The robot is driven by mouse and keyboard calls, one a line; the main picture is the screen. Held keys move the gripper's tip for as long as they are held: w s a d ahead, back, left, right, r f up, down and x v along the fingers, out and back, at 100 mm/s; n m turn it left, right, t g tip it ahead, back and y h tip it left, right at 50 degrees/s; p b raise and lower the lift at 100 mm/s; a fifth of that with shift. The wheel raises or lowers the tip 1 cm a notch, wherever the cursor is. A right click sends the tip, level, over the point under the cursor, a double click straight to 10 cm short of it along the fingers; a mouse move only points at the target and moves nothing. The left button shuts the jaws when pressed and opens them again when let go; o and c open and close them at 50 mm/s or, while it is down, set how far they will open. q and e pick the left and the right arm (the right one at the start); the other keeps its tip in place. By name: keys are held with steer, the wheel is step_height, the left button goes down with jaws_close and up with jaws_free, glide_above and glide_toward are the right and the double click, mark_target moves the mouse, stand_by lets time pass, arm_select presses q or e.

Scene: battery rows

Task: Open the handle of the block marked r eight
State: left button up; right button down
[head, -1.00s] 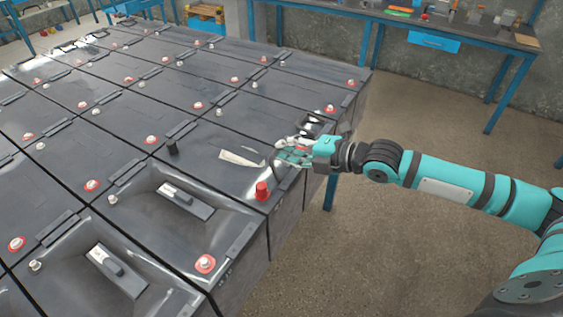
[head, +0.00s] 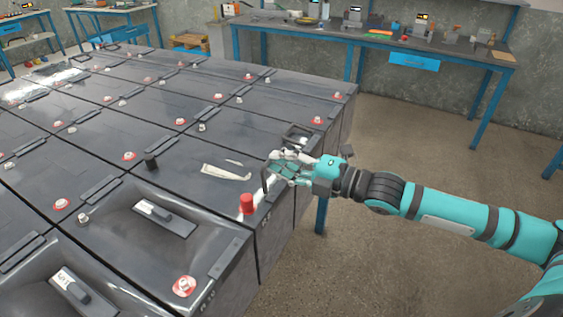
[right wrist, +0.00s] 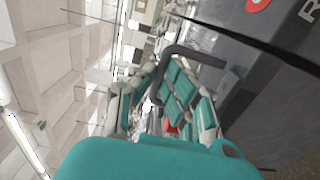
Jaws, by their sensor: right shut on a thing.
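My right gripper (head: 288,171) is shut on a dark handle (head: 265,178) at the near right edge of a block (head: 185,178) with a red cap and a black cap. The handle shows as a bent dark bar between the fingers in the right wrist view (right wrist: 186,52); it stands out from the block rather than lying flat. The fingers hide part of it. My left gripper is out of view.
Rows of dark blocks fill the left, with red-ringed terminals and flat handles. The neighbouring near block has a recess with a grey switch (head: 163,215). A blue-legged workbench (head: 330,32) stands behind. The floor on the right (head: 420,145) is clear.

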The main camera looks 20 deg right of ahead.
steer(key=c, duration=1.4)
jaws_free()
steer(key=shift+d, duration=0.1)
steer(key=shift+v, duration=5.95)
